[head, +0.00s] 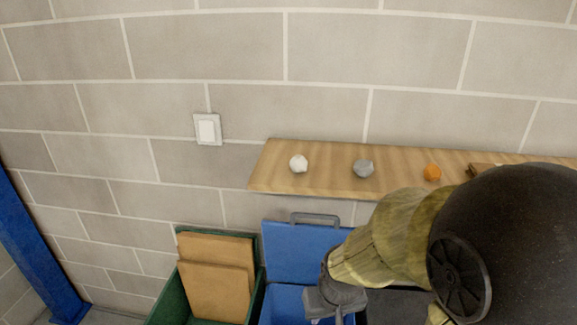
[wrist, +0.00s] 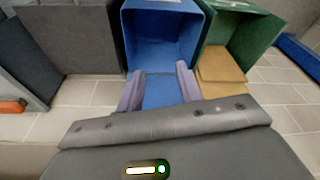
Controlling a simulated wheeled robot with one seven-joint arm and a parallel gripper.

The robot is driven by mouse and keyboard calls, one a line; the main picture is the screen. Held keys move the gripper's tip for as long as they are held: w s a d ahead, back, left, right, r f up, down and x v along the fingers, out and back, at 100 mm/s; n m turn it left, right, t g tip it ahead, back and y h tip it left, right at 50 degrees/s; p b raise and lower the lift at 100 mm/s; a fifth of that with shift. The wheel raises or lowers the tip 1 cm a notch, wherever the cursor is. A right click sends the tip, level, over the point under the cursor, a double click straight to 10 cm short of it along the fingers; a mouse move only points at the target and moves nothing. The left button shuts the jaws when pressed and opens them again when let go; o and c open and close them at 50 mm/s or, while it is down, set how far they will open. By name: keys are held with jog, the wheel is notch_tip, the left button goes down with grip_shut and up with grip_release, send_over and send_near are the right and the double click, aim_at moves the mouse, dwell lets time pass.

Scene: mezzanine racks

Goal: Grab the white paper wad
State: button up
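The white paper wad (head: 298,164) sits on the left part of a wooden wall shelf (head: 275,180) in the head view. It is small and roundish, with nothing touching it. My gripper (head: 338,318) is low in the head view, below the shelf and to the right of the wad, and partly cut off by the bottom edge. In the wrist view, its two fingers (wrist: 158,85) are apart with nothing between them, facing the blue bin. The wad does not show in the wrist view.
A grey wad (head: 364,168) and an orange ball-like object (head: 432,173) sit farther right on the shelf. Below stand a blue lidded bin (head: 300,250) and a green bin (head: 256,290) holding cardboard (head: 215,285). A blue post (head: 40,250) stands at left. My arm hides part of the shelf's right side.

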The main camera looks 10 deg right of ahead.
jog(key=shift+a, duration=0.25)
jog(key=shift+o, duration=0.2)
